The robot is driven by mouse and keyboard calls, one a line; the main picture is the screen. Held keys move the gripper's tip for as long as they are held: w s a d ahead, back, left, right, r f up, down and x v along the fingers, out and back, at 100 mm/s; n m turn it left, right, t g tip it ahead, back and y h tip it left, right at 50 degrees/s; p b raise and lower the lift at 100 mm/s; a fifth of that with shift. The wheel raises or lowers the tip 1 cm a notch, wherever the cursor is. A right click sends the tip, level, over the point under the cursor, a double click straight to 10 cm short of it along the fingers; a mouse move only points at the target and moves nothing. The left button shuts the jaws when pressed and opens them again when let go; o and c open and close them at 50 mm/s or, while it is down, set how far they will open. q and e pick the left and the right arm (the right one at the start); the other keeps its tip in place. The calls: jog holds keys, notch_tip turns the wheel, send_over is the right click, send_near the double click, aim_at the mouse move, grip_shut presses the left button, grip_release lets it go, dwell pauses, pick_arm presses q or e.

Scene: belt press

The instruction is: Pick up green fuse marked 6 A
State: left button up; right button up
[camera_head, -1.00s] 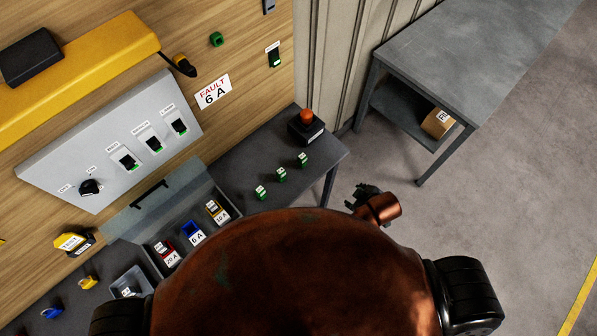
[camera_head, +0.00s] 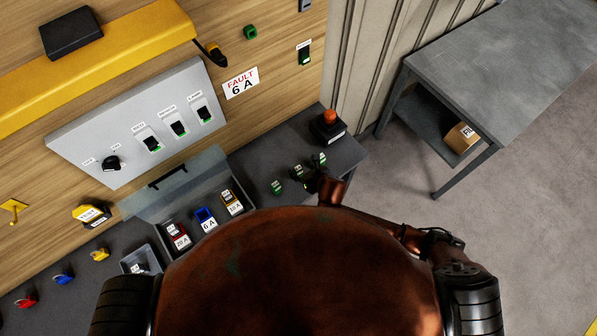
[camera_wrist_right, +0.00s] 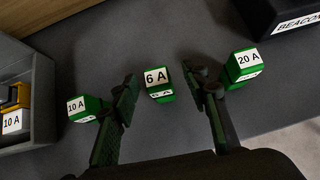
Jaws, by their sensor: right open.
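The green fuse marked 6 A (camera_wrist_right: 158,84) stands on the dark bench, showing between and a little beyond the spread fingers of my right gripper (camera_wrist_right: 168,98) in the right wrist view. The fingers are open and nothing is between them in a grip. A green fuse marked 10 A (camera_wrist_right: 84,107) is beside the left finger, and a green fuse marked 20 A (camera_wrist_right: 242,67) is beside the right finger. In the head view, my right gripper (camera_head: 318,183) is over the row of fuses and partly hides it. My left gripper is not in view.
A beacon with an orange dome (camera_head: 328,125) stands at the bench's right end. An open case (camera_head: 163,235) with labelled red, blue and yellow fuses is to the left. A panel (camera_head: 140,118) with switches is on the wooden wall. A grey table (camera_head: 500,60) stands at right.

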jog(key=shift+p+x, duration=0.35)
jog(key=shift+x, duration=3.3)
jog(key=shift+s+a+r, duration=0.1)
grip_shut()
